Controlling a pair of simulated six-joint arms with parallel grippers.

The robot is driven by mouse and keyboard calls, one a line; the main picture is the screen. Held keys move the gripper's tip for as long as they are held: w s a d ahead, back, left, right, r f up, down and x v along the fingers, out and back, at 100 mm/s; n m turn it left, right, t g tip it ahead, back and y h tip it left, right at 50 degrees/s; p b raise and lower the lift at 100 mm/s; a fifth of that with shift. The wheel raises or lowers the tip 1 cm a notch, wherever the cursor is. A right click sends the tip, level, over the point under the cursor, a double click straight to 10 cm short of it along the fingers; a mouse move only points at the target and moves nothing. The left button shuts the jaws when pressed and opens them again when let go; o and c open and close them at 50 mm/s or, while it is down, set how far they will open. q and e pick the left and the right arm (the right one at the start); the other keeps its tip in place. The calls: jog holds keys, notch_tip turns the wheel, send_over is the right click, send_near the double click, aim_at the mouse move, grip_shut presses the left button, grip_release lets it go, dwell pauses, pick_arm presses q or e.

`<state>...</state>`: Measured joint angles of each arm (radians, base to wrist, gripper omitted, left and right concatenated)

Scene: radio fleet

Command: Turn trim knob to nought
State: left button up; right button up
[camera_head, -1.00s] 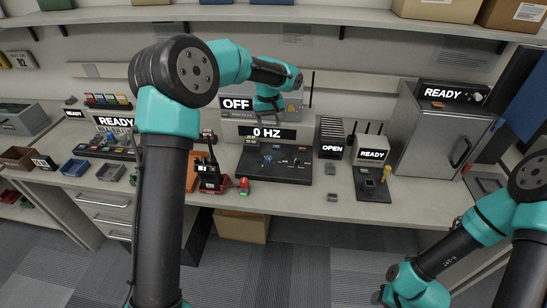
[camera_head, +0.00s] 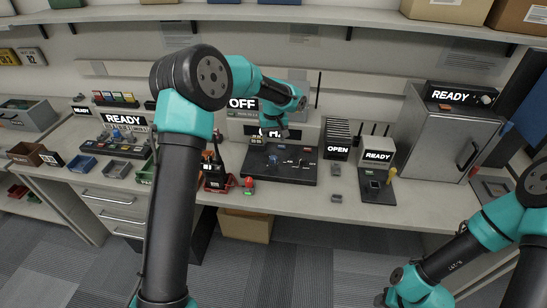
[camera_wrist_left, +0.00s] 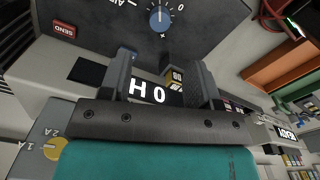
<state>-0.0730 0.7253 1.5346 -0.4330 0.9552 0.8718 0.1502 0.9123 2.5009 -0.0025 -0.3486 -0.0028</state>
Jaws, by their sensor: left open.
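A blue knob (camera_wrist_left: 160,18) with a pointer line and printed marks, including a 0 and a plus, sits on the dark control panel (camera_wrist_left: 90,20) at the top of the left wrist view. Its name is not clearly legible. In the head view the dark panel (camera_head: 255,168) lies flat on the bench. My left gripper (camera_wrist_left: 165,75) is open and empty, apart from the knob, its fingers in front of the display (camera_wrist_left: 150,92). In the head view the left gripper (camera_head: 284,133) hangs above the panel's back edge and hides part of the display. My right gripper is out of frame.
A yellow knob (camera_wrist_left: 53,148) shows on a grey unit in the wrist view. The bench's front strip is mostly clear.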

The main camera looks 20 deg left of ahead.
aim_at(274, 157)
pick_arm(q)
notch_tip(274, 157, down, 10)
jog(key=shift+f, duration=0.15)
dwell(0.3)
jog(key=c, duration=0.9)
